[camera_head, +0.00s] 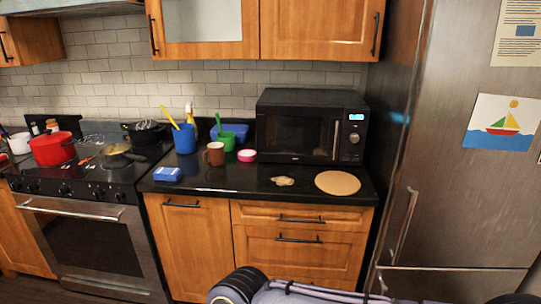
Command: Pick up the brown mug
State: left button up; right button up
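The brown mug (214,154) stands upright on the black countertop (225,181), left of the microwave. A blue cup (184,139) with utensils is close on its left. A green cup (227,141) is just behind it on the right, and a small pink round container (247,155) is to its right. Part of my own arm shows at the bottom edge, well below and in front of the counter. Neither gripper's fingers can be seen.
A black microwave (312,127) stands at the counter's back right. A round tan board (338,183) lies in front of it. A blue box (167,174) lies at the front left. A stove with a red pot (52,150) is left, a steel fridge (455,150) right.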

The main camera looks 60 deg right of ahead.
aim_at(215, 151)
jog(key=z, duration=1.8)
jog(key=i+j, duration=0.35)
jog(key=i, duration=0.2)
jog(key=i+j, duration=0.35)
jog(key=i, duration=0.2)
jog(key=i+j, duration=0.35)
jog(key=i, duration=0.15)
jog(key=i+j, duration=0.35)
jog(key=i, duration=0.2)
jog(key=i+j, duration=0.35)
jog(key=i, duration=0.2)
